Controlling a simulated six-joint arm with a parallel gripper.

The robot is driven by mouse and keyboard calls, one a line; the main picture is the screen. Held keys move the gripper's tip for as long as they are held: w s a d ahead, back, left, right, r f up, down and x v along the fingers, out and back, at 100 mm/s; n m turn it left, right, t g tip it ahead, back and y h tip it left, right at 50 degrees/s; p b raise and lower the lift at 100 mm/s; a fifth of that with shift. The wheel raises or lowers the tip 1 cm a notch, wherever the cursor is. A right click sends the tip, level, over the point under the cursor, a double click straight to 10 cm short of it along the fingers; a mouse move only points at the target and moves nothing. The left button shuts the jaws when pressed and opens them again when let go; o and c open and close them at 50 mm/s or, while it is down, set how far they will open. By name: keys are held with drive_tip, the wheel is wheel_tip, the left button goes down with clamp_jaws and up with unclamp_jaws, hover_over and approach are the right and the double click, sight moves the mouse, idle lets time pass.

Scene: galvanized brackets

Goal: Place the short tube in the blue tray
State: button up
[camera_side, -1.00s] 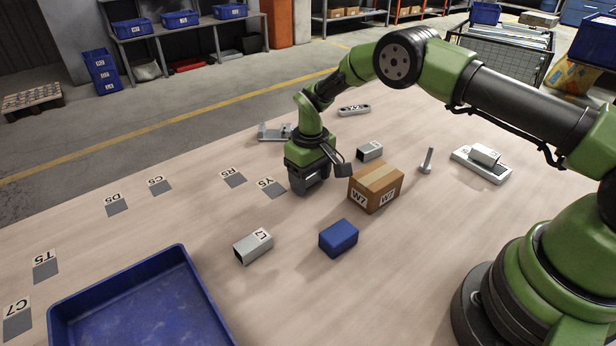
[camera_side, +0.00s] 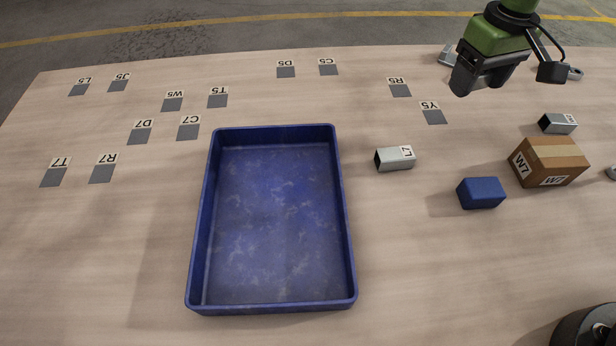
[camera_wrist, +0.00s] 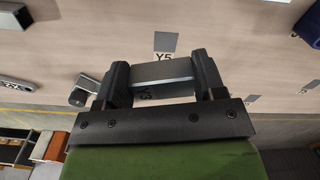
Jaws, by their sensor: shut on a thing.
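My gripper (camera_side: 476,85), at the upper right of the side view, is above the table. In the wrist view, its jaws (camera_wrist: 163,78) are shut on a grey metal piece marked Y3 (camera_wrist: 160,74). The piece's ends are hidden, so I cannot tell if it is hollow. The empty blue tray (camera_side: 347,215) lies left of centre in the side view, well away from my gripper. A square metal tube marked L7 (camera_side: 398,158) lies just right of the tray. Another square metal tube (camera_side: 558,123) lies behind the carton.
A blue block (camera_side: 481,192) and a carton marked W7 (camera_side: 551,161) stand right of the tray. Grey marked squares, including Y5 (camera_side: 435,117), lie flat behind and left of it. A metal bracket (camera_side: 446,57) lies behind my gripper. The table in front of the tray is clear.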

drive_tip(key=s+a+n, duration=0.3)
drive_tip(key=a+n, duration=0.1)
drive_tip(key=a, duration=0.6)
drive_tip(key=n, duration=1.1)
hover_over(307, 251)
wheel_tip(307, 251, down, 9)
drive_tip(key=shift+r, duration=0.2)
drive_tip(key=shift+f, duration=0.35)
drive_tip(key=shift+f, duration=0.1)
drive_tip(key=o, duration=0.9)
drive_tip(key=shift+o, duration=0.2)
